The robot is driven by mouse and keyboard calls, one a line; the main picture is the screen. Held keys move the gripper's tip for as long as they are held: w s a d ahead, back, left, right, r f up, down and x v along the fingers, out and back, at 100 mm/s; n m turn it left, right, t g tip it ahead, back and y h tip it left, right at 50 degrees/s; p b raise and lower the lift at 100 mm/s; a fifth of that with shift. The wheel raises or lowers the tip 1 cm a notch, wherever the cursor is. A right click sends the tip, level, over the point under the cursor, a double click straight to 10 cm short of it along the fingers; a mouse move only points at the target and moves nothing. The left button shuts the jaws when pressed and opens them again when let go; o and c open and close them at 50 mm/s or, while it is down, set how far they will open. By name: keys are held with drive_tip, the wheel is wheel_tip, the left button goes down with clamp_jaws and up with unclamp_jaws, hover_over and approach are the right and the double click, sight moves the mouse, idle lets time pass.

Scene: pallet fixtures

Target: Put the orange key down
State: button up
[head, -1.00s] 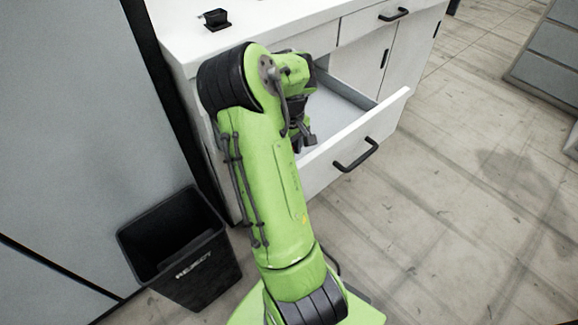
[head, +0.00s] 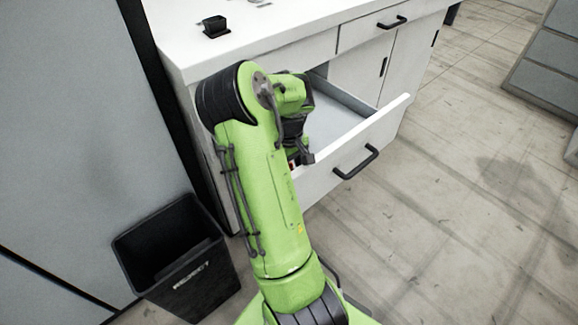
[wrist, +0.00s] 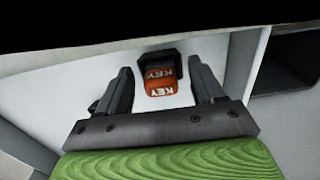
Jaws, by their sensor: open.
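The orange key (wrist: 160,88) shows in the wrist view with "KEY" in white on its faces. It lies between my gripper's two fingers, with a gap on each side. A black part (wrist: 158,58) sits directly behind it; I cannot tell whether the two are joined. Pale surface surrounds the key, and it seems to rest in the open drawer (head: 345,125). My gripper (wrist: 161,72) is open, fingers apart. In the head view my arm hides most of the gripper and the key.
The white counter (head: 290,25) carries a small black block (head: 215,27) near its left end. The drawer front with a black handle (head: 356,162) sticks out over the floor. A black reject bin (head: 190,265) stands at lower left. Floor at right is clear.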

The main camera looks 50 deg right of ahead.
wheel_tip(320, 180, up, 12)
drive_tip(key=p, duration=0.5)
drive_tip(key=w+a+r+t, duration=0.2)
drive_tip(key=w+a+r, duration=0.15)
drive_tip(key=a, duration=0.25)
drive_tip(key=s+a+r+n+t, duration=0.1)
drive_tip(key=a+r, duration=0.5)
drive_tip(key=a, duration=0.5)
drive_tip(key=s+a+r+n+t, duration=0.1)
drive_tip(key=s+a+r+t, duration=0.1)
drive_tip(key=s+a, duration=0.9)
drive_tip(key=a, duration=0.2)
drive_tip(key=shift+s+a+n+t, duration=0.2)
drive_tip(key=shift+a+n+t, duration=0.1)
drive_tip(key=shift+a, duration=0.05)
